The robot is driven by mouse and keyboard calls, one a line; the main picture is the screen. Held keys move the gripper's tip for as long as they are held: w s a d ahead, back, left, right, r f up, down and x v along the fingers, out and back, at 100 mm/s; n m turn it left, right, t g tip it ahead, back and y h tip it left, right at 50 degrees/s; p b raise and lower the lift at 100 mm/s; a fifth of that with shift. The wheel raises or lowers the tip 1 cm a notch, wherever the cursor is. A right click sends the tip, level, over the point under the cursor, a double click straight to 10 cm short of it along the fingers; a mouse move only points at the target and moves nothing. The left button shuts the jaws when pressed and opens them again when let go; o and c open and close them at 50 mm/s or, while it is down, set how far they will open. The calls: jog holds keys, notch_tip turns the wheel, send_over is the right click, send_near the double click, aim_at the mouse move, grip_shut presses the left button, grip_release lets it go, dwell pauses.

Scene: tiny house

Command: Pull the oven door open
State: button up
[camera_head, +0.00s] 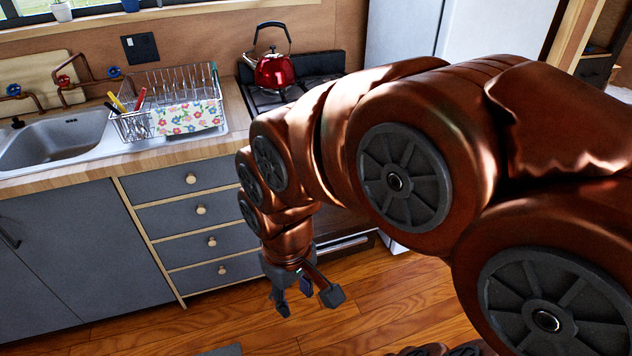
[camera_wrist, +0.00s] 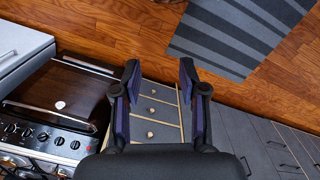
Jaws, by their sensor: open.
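The oven is mostly hidden behind my arm in the head view; part of its low front (camera_head: 345,246) shows under the arm. In the wrist view the oven's dark, glossy door (camera_wrist: 62,92) is at the left, with a row of knobs (camera_wrist: 45,138) on the panel beside it. The door looks shut. My gripper (camera_head: 308,297) points down over the floor in front of the counter. In the wrist view my gripper (camera_wrist: 159,75) is open and empty, with its fingers apart over the drawer fronts. It is to the right of the oven door and apart from it.
Grey drawers (camera_wrist: 155,112) with round wooden knobs adjoin the oven. A red kettle (camera_head: 273,70) stands on the stove top (camera_head: 262,100). A dish rack (camera_head: 170,103) sits by the sink (camera_head: 55,138). A pale fridge (camera_head: 405,35) stands beyond the stove. A striped mat (camera_wrist: 240,35) lies on the wooden floor.

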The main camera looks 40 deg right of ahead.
jog(key=w+d+f+n+t+b, duration=0.2)
jog(key=w+d+f+t+b, duration=0.35)
jog(key=w, duration=0.65)
jog(key=w+d+f+n+t+h+b, duration=0.1)
jog(key=w+d+f+n+t+b, duration=0.15)
jog(key=w+d+f+b, duration=0.7)
jog(key=w+d+f+n+t+b, duration=0.3)
jog(key=w+d, duration=0.2)
jog(key=w, duration=1)
jog(key=w+d+f+n+t+h+b, duration=0.2)
jog(key=d+f+t+b, duration=0.15)
jog(key=d+b, duration=0.45)
jog(key=w+d+f+n+t+h+b, duration=0.25)
jog(key=d+f+b, duration=0.2)
jog(key=d, duration=0.75)
jog(key=s+d+f+n+t+h+b, duration=0.1)
jog(key=s+d+f+t+b, duration=0.3)
jog(key=d, duration=0.4)
jog(key=shift+g, duration=0.3)
jog(key=shift+b+x, duration=0.85)
jog(key=shift+x, duration=2.6)
